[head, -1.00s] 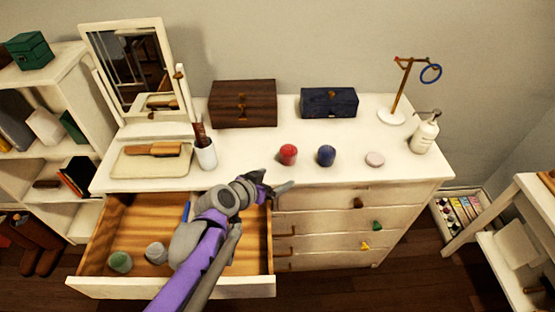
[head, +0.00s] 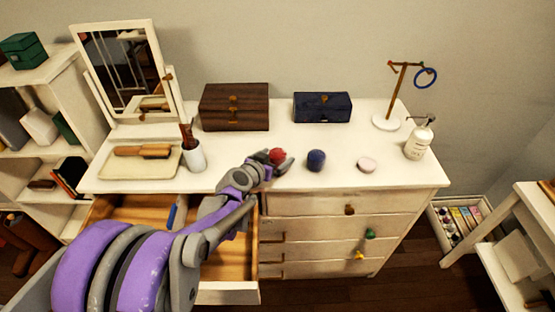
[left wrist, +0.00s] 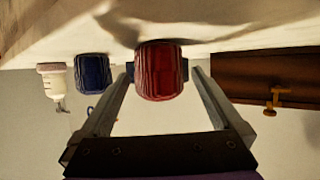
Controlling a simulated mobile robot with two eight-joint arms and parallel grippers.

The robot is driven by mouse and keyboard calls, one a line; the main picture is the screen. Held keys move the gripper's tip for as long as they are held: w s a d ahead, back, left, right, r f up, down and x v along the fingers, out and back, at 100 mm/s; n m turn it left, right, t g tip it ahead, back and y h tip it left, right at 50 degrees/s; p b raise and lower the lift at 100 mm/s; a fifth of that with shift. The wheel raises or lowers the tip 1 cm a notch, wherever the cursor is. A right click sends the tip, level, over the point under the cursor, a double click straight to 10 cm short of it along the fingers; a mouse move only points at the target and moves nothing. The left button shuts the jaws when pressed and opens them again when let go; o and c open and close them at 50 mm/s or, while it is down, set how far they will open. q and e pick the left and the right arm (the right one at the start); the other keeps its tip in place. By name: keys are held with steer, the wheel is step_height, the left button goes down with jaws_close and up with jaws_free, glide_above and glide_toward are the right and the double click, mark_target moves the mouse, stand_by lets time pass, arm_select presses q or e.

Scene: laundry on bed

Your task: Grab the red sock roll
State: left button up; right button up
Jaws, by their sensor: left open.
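The red sock roll (head: 277,155) stands on the white dresser top near its front edge. My left gripper (head: 276,162) is open with its fingers around the roll in the head view. In the left wrist view the red sock roll (left wrist: 160,72) lies between the two spread fingertips (left wrist: 160,78), with gaps on both sides. A dark blue sock roll (head: 316,161) stands to its right, and it also shows in the left wrist view (left wrist: 93,73). My right gripper is not in view.
A pale pink round item (head: 366,165) and a white pump bottle (head: 420,138) are farther right. A brown box (head: 235,107) and a navy box (head: 322,107) stand behind. A cup with a brush (head: 194,155) is left. The top drawer (head: 228,293) is open below.

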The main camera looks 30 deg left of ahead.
arm_select(q)
steer(key=shift+w+f, duration=0.3)
steer(key=shift+w, duration=0.35)
steer(key=c, duration=1.4)
steer(key=shift+r, duration=0.15)
